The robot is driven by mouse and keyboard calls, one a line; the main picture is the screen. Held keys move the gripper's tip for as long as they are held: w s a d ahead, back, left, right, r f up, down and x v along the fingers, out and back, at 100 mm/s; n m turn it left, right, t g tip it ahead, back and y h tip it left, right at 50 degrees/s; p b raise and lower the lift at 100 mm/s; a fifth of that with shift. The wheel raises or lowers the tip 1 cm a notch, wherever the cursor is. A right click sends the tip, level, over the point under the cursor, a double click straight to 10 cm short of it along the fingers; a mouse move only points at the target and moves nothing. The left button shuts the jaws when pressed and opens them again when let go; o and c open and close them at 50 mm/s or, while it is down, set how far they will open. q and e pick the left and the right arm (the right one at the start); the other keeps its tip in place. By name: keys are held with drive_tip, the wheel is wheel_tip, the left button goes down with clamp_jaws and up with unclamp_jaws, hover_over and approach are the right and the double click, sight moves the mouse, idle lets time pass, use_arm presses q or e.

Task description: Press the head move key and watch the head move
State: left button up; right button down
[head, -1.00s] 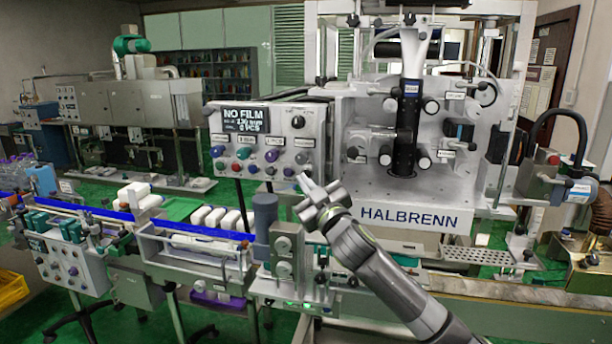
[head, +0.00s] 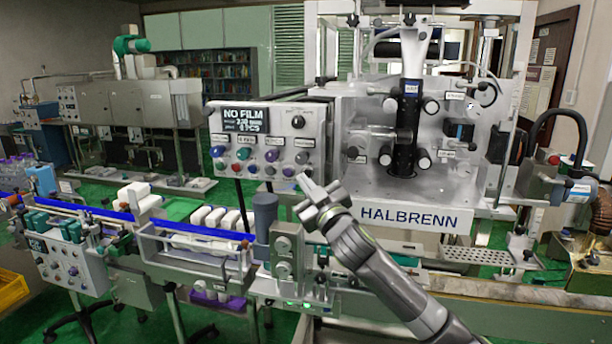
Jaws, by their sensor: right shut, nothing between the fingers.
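The control panel (head: 262,126) is a pale box with a dark screen reading "NO FILM", a rotary switch (head: 298,122) and two rows of coloured buttons. The black column head (head: 407,125) stands upright on the HALBRENN machine (head: 409,219) behind. My left gripper is not in view.
A conveyor with a blue rail (head: 190,230) carries white packs (head: 215,218) at the left. A grey cylinder (head: 265,212) stands by my right gripper. A dark hose (head: 560,112) curves at the far right. Green floor shows between the machines.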

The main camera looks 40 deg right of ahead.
drive_tip(key=shift+w+d, duration=0.15)
drive_tip(key=shift+w+d, duration=0.15)
drive_tip(key=shift+d, duration=0.05)
